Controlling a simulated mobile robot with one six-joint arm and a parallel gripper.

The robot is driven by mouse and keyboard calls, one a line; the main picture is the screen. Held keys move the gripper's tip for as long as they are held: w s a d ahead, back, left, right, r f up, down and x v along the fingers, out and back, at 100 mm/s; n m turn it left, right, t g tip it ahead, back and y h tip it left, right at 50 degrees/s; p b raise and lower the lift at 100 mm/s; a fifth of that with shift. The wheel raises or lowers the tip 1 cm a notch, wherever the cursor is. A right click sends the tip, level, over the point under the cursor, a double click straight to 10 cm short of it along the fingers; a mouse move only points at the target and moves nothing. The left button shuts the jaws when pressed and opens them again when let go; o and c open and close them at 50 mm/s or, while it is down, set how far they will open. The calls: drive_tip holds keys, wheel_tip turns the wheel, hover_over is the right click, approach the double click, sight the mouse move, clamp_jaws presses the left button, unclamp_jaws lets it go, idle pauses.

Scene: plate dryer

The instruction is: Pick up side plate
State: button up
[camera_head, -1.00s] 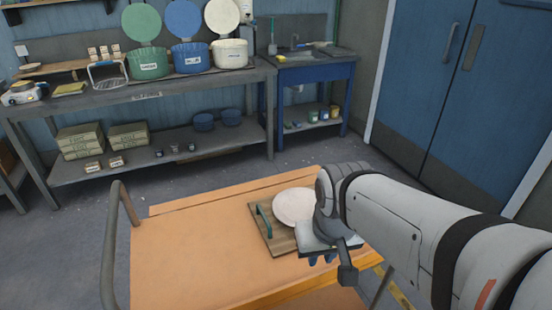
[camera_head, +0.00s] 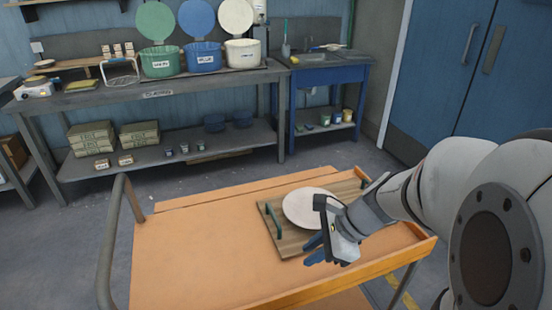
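The side plate (camera_head: 308,206) is a round, pale, flat plate. It lies on a wooden board (camera_head: 287,240) with green handles, on the orange cart top (camera_head: 190,258). My gripper (camera_head: 316,252) is at the plate's front right side, low over the board, with blue fingers pointing left and down. The gripper's body hides the right front part of the plate and part of the board. I cannot tell whether the fingers touch the plate, or how far apart they are.
The cart has a raised grey rail (camera_head: 112,235) on the left; its left half is clear. Behind stand a grey workbench (camera_head: 120,93) with green, blue and cream pots, a blue sink unit (camera_head: 325,75) and blue double doors (camera_head: 455,70).

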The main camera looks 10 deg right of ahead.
drive_tip(key=w+d+f+m+t+b, duration=0.1)
drive_tip(key=w+d+f+m+t, duration=0.1)
drive_tip(key=d+m, duration=0.4)
drive_tip(key=w+d+f+m+t+b, duration=0.2)
drive_tip(key=d+m, duration=0.4)
drive_tip(key=m, duration=0.6)
drive_tip(key=w+d+f+m+t+h+b, duration=0.1)
drive_tip(key=w+d+f+m+t, duration=0.3)
drive_tip(key=m, duration=0.5)
drive_tip(key=shift+w+d+f+m+t+b, duration=0.15)
drive_tip(key=shift+w+d+m+t+b, duration=0.15)
drive_tip(key=shift+w+d+t+b, duration=0.5)
drive_tip(key=x, duration=0.4)
drive_tip(key=d+b+x, duration=0.1)
drive_tip(key=x, duration=0.1)
drive_tip(key=shift+w+a, duration=0.15)
drive_tip(key=shift+w, duration=0.25)
drive_tip(key=b+x, duration=0.1)
drive_tip(key=x, duration=0.4)
drive_tip(key=shift+w+a+f+b, duration=0.1)
drive_tip(key=shift+w+a+b, duration=0.05)
drive_tip(key=shift+w+b, duration=0.2)
clamp_jaws()
